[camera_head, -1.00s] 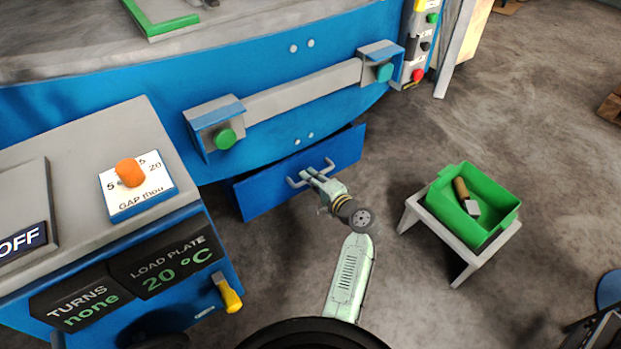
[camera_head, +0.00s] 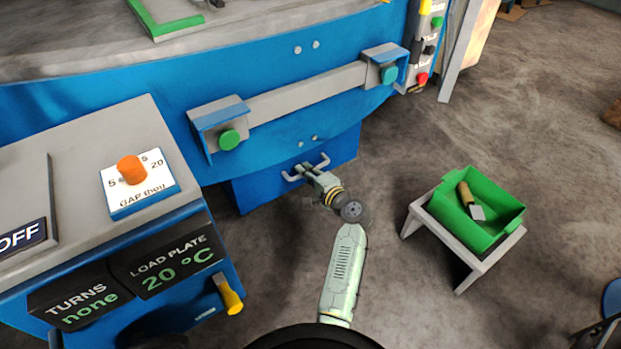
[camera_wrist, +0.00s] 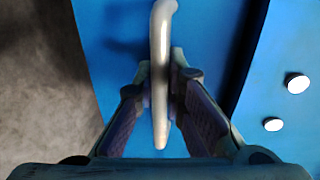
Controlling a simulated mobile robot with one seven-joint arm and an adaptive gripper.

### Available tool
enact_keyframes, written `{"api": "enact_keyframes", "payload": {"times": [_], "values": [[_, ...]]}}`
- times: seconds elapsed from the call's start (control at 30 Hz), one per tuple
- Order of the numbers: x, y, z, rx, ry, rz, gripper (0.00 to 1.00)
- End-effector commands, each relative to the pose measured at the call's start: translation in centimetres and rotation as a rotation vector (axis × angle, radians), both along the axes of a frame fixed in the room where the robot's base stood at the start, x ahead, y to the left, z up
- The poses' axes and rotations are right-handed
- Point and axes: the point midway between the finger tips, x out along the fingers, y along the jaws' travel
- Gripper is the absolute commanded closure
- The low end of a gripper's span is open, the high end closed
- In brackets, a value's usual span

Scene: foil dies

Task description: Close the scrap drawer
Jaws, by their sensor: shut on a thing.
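The scrap drawer (camera_head: 265,190) is a blue front low on the blue machine, under the grey bar. In the head view it looks flush or nearly flush with the machine; any small gap left is hard to tell. Its grey bar handle (camera_head: 322,160) sticks out from the front. My gripper (camera_head: 308,172) is at the handle, with its fingers around the bar. In the wrist view the handle (camera_wrist: 160,75) runs between the two fingers of my gripper (camera_wrist: 160,105), which are shut on it. The blue drawer front fills the background there.
A green bin (camera_head: 478,225) with a wooden-handled tool (camera_head: 467,198) stands on a grey stool (camera_head: 418,212) at the right. A control box with an orange knob (camera_head: 131,169) and a yellow handle (camera_head: 230,296) is at the left. Concrete floor is open between them.

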Motion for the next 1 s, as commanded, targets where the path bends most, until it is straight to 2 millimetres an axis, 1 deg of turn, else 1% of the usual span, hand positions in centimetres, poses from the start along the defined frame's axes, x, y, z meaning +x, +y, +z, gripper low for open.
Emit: {"api": "enact_keyframes", "payload": {"times": [0.17,0.2,0.47,0.83,0.97,1.0], "values": [[0.2,0.2,0.3,-0.001,-0.007,-0.001,1.0],[0.2,0.2,0.3,-0.001,-0.007,-0.001,0.87],[0.1,0.1,0.3,0.0,-0.005,0.0,0.7],[-0.2,-0.2,0.3,0.0,-0.005,-0.002,0.69],[-1.5,-1.1,0.6,0.001,-0.004,-0.003,0.69],[-2.1,-1.6,0.7,0.001,-0.004,-0.005,0.69]]}}
